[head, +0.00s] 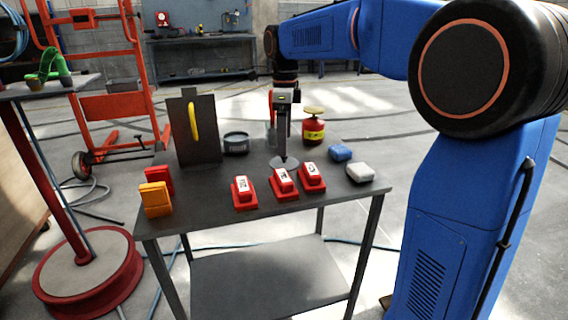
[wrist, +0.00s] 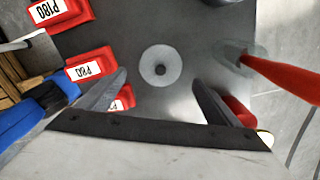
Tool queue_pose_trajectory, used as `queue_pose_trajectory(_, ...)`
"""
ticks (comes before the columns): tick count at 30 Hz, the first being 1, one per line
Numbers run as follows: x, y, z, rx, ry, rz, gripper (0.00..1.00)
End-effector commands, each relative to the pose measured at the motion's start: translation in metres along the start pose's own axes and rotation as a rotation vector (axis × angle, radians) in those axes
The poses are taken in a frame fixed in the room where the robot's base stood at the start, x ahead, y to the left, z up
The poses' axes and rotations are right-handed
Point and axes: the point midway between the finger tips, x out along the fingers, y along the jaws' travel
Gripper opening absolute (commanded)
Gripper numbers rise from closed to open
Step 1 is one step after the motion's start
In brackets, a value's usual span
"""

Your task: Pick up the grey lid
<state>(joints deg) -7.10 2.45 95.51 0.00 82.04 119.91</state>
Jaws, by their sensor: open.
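The grey lid (head: 284,163) is a round disc lying flat on the dark table. In the wrist view the lid (wrist: 160,66) shows a small dark knob at its centre. My gripper (head: 284,152) is above the lid, pointing down, and hides part of it in the head view. In the wrist view my gripper (wrist: 160,78) is open, with one finger on each side of the lid in the picture. Nothing is between the fingers, and I cannot tell the exact height of the fingertips over the lid.
Several red labelled blocks (head: 244,193) stand in front of the lid. A grey tin (head: 236,143) and an upright dark board (head: 207,150) are left.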

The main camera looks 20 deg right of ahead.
Motion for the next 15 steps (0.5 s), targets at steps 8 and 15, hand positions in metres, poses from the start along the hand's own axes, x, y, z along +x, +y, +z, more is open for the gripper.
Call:
queue_pose_trajectory(8,0.019,0.000,0.000,0.000,0.001,0.001,0.86)
queue_pose_trajectory(15,0.051,-0.001,0.001,0.000,0.001,0.002,0.86)
